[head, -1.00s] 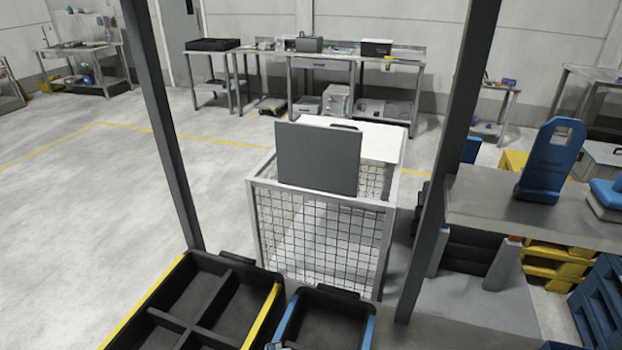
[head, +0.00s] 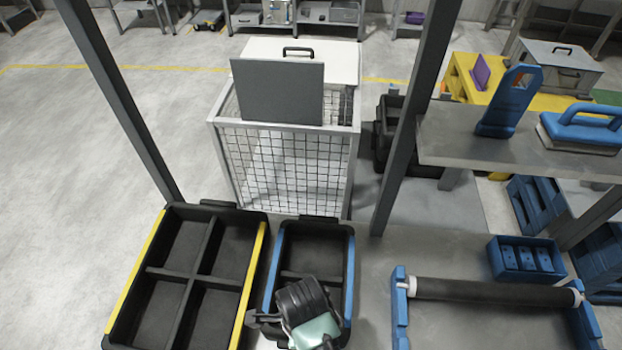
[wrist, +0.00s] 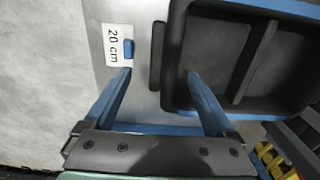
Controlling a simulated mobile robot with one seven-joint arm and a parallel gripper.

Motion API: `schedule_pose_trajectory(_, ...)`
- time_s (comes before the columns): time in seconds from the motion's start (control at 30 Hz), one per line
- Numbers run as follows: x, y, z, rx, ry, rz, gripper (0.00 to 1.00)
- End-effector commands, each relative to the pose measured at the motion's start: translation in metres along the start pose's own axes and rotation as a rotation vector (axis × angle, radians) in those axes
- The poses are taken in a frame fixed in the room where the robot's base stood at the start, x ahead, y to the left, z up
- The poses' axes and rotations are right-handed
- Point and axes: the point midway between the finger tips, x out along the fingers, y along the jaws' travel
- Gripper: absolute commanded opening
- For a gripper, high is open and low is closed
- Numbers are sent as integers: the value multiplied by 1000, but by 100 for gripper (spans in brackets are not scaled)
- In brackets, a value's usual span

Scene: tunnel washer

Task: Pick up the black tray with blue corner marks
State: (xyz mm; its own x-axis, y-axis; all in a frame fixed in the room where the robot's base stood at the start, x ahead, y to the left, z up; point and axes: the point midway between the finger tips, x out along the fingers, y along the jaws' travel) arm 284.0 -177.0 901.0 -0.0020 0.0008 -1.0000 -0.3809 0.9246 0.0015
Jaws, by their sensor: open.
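The black tray with blue edges (head: 349,270) lies low in front of me in the head view, just right of a larger black tray with yellow edges (head: 250,280). My arm's end covers its near part. In the wrist view the blue-edged tray (wrist: 218,50) fills the upper right, with a divider across it and a black handle (wrist: 157,55) on its left side. My gripper (wrist: 159,75) is open and empty. In that picture the handle lies between its two blue fingers, and the right finger overlaps the tray. I cannot tell the height gap.
A white mesh cage (head: 285,165) with a grey panel (head: 278,92) stands behind the trays. Dark posts rise on both sides. To the right are a roller on blue supports (head: 495,292), a blue box (head: 527,260) and a grey table (head: 480,150). A "20 cm" label (wrist: 113,45) lies left of the handle.

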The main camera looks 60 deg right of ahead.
Motion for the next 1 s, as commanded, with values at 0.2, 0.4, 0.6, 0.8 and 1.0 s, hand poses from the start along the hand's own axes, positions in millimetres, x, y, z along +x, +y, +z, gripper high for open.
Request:
schedule_pose_trajectory(0.2,16,-3,3,-1,0,2,90)
schedule_pose_trajectory(0.4,42,-6,6,-2,0,1,90)
schedule_pose_trajectory(0.6,54,-6,5,-3,0,-1,90)
schedule_pose_trajectory(0.8,53,-6,5,-2,-1,-2,86)
schedule_pose_trajectory(1.0,53,-6,5,-2,-1,-2,50)
